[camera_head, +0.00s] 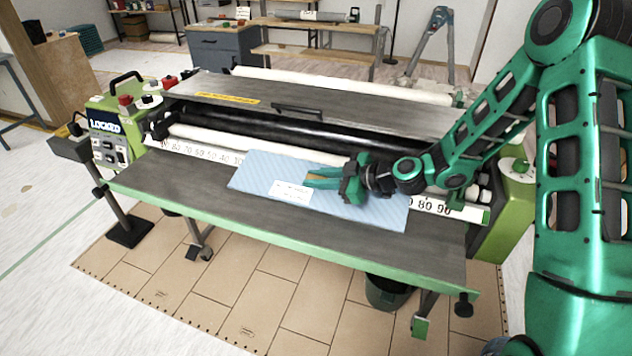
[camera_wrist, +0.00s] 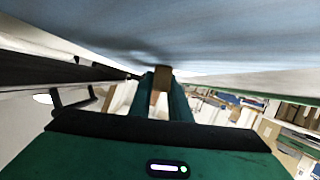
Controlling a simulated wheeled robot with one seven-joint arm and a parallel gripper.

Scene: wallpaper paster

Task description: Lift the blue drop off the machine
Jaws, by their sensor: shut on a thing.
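The blue drop (camera_head: 375,212) is a pale blue folded sheet with a white label (camera_head: 292,193). In the head view it extends over the front table of the machine (camera_head: 200,195) and hides the middle of its number scale. My gripper (camera_head: 311,181) reaches in from the right, over the sheet in this picture. In the wrist view the fingers (camera_wrist: 162,78) are close together at the blue surface (camera_wrist: 200,38), which fills the top. My gripper is shut on the drop. I cannot tell whether the sheet touches the table or hangs just above it.
A black roller (camera_head: 290,138) and the machine's hinged top (camera_head: 240,100) lie behind the sheet. A green control box (camera_head: 105,135) stands at the left end, another green end housing (camera_head: 510,205) at the right. A dark bucket (camera_head: 388,293) is under the table. The table's left part is bare.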

